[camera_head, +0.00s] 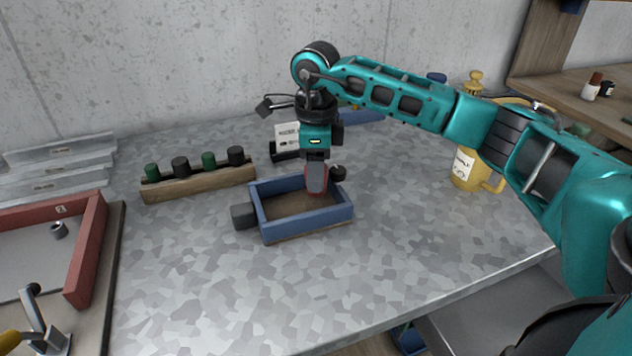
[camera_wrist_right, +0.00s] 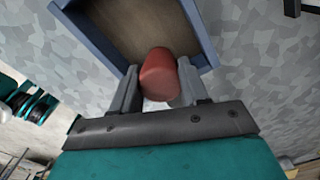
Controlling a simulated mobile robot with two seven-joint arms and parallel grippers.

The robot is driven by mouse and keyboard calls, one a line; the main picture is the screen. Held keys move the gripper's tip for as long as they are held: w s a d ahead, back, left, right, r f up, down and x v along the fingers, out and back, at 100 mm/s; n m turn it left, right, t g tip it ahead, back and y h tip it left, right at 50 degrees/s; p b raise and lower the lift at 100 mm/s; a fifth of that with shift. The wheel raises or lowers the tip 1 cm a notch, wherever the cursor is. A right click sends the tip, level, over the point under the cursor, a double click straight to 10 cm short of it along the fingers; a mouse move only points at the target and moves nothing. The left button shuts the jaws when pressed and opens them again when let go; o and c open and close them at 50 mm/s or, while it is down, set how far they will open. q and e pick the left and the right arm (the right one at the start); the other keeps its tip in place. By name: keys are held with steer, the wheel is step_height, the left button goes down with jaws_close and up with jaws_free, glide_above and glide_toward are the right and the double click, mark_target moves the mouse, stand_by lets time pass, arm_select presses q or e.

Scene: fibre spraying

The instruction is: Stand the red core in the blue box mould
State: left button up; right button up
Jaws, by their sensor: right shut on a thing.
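The blue box mould (camera_head: 307,227) sits on the metal table, an open frame with a brown floor. My right gripper (camera_head: 316,190) points down over the mould's right rear part. It is shut on the red core (camera_wrist_right: 158,74), which shows between the two fingers in the right wrist view. My left gripper is not in view.
A wooden rack (camera_head: 200,184) with green and black plugs stands left of the mould. A dark block (camera_head: 243,216) is at the mould's left side. A red frame (camera_head: 88,247) lies far left, a yellow jug (camera_head: 466,170) stands right. The front table is clear.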

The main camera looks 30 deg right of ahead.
steer(key=shift+f, duration=1.5)
steer(key=shift+f, duration=0.15)
steer(key=o, duration=1.1)
step_height(320, 180, up, 12)
steer(key=shift+r, duration=0.15)
